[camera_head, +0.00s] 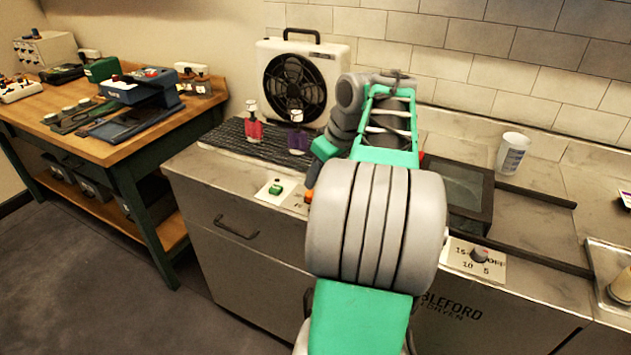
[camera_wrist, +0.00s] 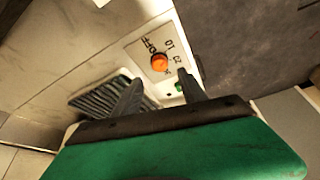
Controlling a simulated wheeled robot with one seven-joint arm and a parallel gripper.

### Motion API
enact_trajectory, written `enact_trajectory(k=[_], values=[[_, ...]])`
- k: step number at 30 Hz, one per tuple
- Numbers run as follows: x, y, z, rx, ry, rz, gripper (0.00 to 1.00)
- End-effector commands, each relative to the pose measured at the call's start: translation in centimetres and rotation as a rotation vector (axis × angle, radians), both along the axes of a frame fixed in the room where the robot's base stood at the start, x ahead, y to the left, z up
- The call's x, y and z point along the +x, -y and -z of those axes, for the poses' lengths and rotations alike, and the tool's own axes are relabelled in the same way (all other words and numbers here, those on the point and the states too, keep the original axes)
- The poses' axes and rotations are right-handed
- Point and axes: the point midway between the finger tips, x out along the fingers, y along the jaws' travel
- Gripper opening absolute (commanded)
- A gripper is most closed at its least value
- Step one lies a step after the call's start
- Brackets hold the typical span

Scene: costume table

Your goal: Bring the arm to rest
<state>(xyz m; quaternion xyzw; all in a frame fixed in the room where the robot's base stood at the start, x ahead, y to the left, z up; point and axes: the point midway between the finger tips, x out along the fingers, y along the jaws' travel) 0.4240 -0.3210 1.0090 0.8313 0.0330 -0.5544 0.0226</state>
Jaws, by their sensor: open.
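My gripper (camera_wrist: 160,80) is open and empty in the wrist view, its two dark fingers spread apart. An orange knob (camera_wrist: 159,62) on a white marked plate shows just beyond the fingertips; I cannot tell whether they touch it. In the head view my arm reaches over the metal counter (camera_head: 215,180), bent, and its links hide most of the gripper. The orange knob (camera_head: 309,196) shows in part beside the arm at the counter's front edge.
A dark ribbed mat (camera_head: 225,136) holds a pink and a purple bottle, with a fan (camera_head: 297,84) behind. A green button (camera_head: 276,189) sits at the front edge. A white cup (camera_head: 512,153) stands right of my arm. A wooden workbench (camera_head: 40,107) with tools is at left.

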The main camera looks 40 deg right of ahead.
Motion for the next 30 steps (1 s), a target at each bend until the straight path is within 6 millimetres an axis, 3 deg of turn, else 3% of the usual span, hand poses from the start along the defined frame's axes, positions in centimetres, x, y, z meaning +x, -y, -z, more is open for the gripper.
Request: enact_trajectory(k=[3, 14, 17, 20, 23, 24, 27, 30], values=[[-0.4, 0.0, -1.0, 0.000, -0.001, 0.000, 0.49], [-0.4, 0.0, -1.0, 0.000, -0.001, -0.001, 0.49], [0.4, -1.8, -1.3, 0.006, -0.002, -0.004, 0.49], [2.0, -7.2, -1.8, 0.024, -0.012, -0.004, 0.49], [2.6, -15.7, -1.8, 0.045, -0.036, 0.004, 0.49], [2.1, -19.1, -1.4, 0.048, -0.049, 0.012, 0.49], [-0.6, -26.1, -0.1, 0.044, -0.076, 0.030, 0.49], [-4.1, -30.4, 1.7, 0.026, -0.096, 0.047, 0.49]])
